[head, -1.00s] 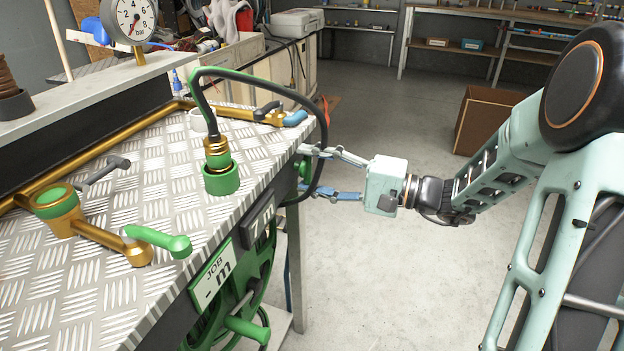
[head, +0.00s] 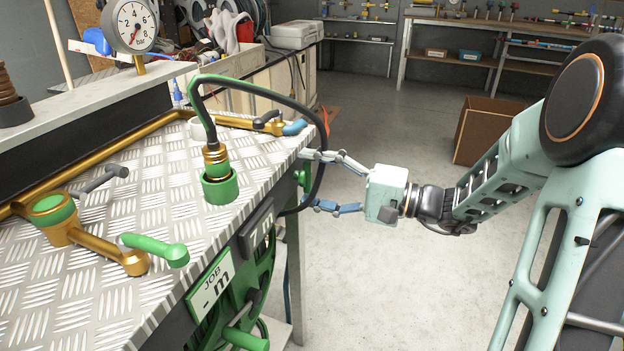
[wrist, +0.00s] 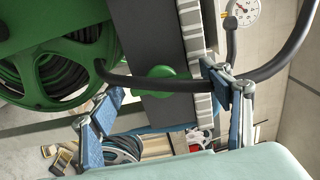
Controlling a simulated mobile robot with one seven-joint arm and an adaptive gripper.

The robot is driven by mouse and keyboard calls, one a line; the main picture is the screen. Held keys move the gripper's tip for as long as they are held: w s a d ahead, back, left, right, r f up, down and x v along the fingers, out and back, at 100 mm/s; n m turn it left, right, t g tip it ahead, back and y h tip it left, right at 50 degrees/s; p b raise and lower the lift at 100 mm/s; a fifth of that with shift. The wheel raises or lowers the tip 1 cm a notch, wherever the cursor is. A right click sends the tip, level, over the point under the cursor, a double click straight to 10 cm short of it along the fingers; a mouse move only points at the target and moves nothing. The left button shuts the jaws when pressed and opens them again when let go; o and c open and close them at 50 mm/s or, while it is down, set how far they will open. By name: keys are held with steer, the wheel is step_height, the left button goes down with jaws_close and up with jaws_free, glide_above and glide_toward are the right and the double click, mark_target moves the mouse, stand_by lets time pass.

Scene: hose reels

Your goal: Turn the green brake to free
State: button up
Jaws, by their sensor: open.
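A round green knob (wrist: 168,73), which looks like the green brake, is on the dark side panel of the bench, beside the green reel (wrist: 62,65). In the head view the green knob (head: 303,177) shows only partly, behind the black hose. My gripper (head: 318,182) is at the bench's right side, its fingers pointing at that side. In the wrist view my gripper (wrist: 163,88) has its fingers wide apart, one to each side of the knob, with nothing held. The black hose (wrist: 185,86) crosses in front of the knob. I cannot tell whether a finger touches the hose.
The hose (head: 317,125) loops from a green fitting (head: 220,187) over the bench edge. A green-handled brass valve (head: 155,248) and a pressure gauge (head: 135,26) are on the bench. A brown box (head: 490,130) stands on the otherwise open floor at right.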

steer(key=v, duration=1.2)
